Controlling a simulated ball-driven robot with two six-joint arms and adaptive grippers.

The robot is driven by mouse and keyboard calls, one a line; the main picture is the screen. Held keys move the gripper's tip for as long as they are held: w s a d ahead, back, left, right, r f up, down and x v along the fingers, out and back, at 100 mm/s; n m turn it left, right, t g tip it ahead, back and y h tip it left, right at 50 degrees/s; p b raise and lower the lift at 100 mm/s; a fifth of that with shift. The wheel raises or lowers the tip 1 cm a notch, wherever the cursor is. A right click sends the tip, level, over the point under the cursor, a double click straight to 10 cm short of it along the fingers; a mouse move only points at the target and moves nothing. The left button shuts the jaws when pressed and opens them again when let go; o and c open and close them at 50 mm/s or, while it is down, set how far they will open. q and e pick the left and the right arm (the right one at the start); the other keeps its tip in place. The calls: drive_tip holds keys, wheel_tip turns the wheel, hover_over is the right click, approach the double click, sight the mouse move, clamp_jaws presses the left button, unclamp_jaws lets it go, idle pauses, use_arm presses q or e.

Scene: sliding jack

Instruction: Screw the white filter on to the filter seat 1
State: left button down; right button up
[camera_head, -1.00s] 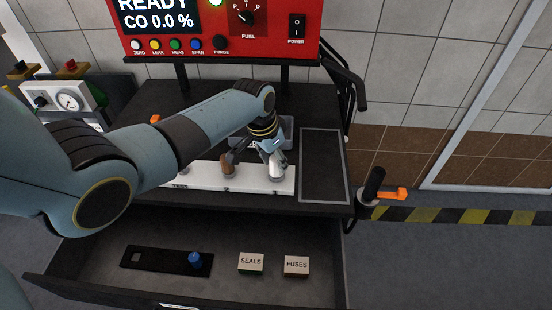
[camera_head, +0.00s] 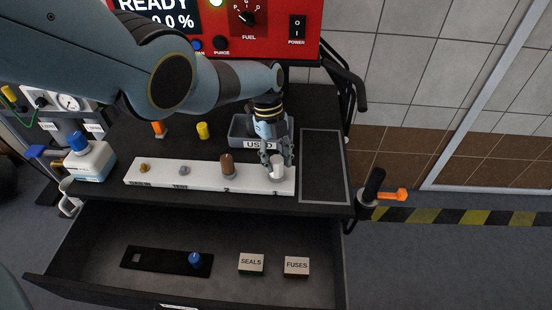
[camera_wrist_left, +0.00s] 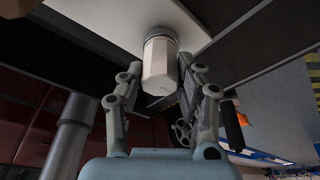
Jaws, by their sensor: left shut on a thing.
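The white filter (camera_head: 277,171) stands upright at the right end of the white filter board (camera_head: 205,181), over the place marked 1. My left gripper (camera_head: 277,160) comes down on it from above and is shut on it. In the left wrist view the white filter (camera_wrist_left: 160,65) sits between the two fingers (camera_wrist_left: 160,98), with its grey collar against the white board. Filter seat 1 is hidden under the filter, so I cannot tell how far the thread is in. My right gripper is in neither view.
A brown filter (camera_head: 227,166) stands beside it at place 2. A grey tray marked USED (camera_head: 240,133) is just behind my gripper, with a yellow cylinder (camera_head: 203,130) to its left. The open drawer (camera_head: 225,285) lies in front. The outlined mat (camera_head: 322,165) at right is bare.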

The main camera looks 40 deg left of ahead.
use_arm(q)
drive_tip(key=c, duration=0.8)
unclamp_jaws()
drive_tip(key=shift+f, duration=0.1)
